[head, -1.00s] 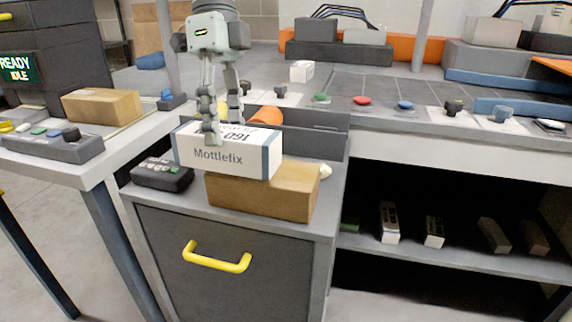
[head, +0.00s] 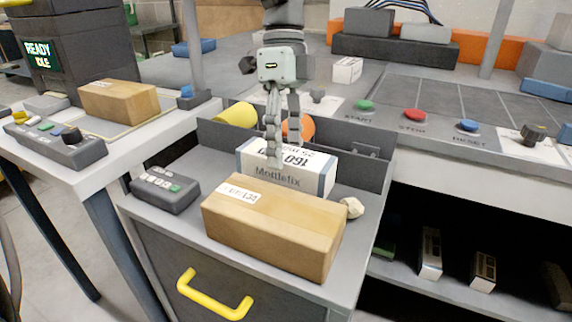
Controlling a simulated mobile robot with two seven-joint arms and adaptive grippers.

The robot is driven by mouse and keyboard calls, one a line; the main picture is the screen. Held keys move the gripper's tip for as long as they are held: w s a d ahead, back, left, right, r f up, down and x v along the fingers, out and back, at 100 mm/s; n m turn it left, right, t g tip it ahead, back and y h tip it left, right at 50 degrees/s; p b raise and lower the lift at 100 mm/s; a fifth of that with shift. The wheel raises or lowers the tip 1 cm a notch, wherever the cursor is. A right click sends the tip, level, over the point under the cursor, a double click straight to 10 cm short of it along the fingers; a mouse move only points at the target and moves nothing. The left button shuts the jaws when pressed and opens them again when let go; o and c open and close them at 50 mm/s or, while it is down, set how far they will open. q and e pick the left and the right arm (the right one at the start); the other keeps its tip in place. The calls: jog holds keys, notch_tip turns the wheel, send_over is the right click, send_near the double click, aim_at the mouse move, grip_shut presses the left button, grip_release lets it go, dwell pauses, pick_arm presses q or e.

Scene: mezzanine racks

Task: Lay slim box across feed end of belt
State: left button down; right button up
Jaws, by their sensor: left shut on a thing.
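The slim box is most likely the white carton marked "Mottlefix" (head: 313,184), with blue edges. My left gripper (head: 282,150) comes down from above with its fingers over the carton and is shut on it. The carton is upright, behind a brown box (head: 272,226) on the grey cabinet top, and its lower part is hidden by that box. I cannot tell whether it touches the cabinet top. The right gripper is not in view. I cannot make out the feed end of a belt for certain.
A low grey rail (head: 365,165) stands behind the carton, with yellow and orange round things beyond it. Another brown box (head: 119,101) sits on the left table.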

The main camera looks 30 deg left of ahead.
aim_at(285, 148)
pick_arm(q)
notch_tip(285, 148, down, 3)
jog(key=shift+f, duration=0.2)
jog(key=c, duration=0.8)
grip_release()
jog(key=shift+c, duration=0.2)
